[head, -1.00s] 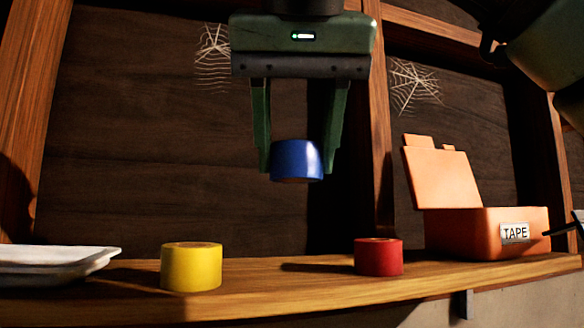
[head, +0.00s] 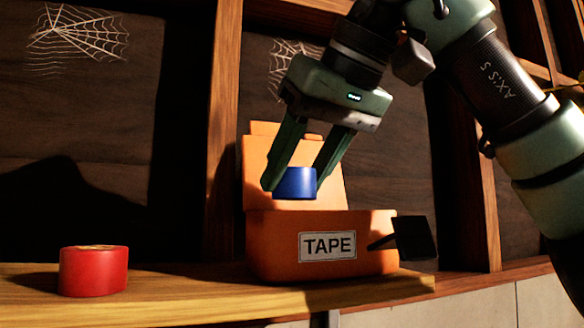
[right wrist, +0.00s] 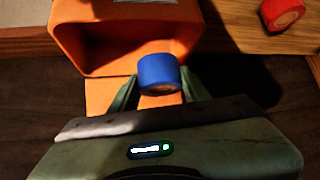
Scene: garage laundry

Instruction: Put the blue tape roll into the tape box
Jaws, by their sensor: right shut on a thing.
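The blue tape roll (head: 295,183) is held between the fingertips of my right gripper (head: 292,180), which is shut on it. In the head view it shows just above the rim of the orange tape box, in front of the raised lid (head: 258,170). The tape box (head: 275,247) stands open on the shelf with a TAPE label on its front. In the right wrist view the blue roll (right wrist: 160,75) shows at the near side of the box opening (right wrist: 75,40), over the lid side. My left gripper is not in view.
A red tape roll (head: 94,271) stands on the wooden shelf (head: 190,295) left of the box, with clear shelf between them. A black flat piece on a short rod (head: 413,238) sticks out at the box's right side. A wooden post (head: 222,130) rises behind.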

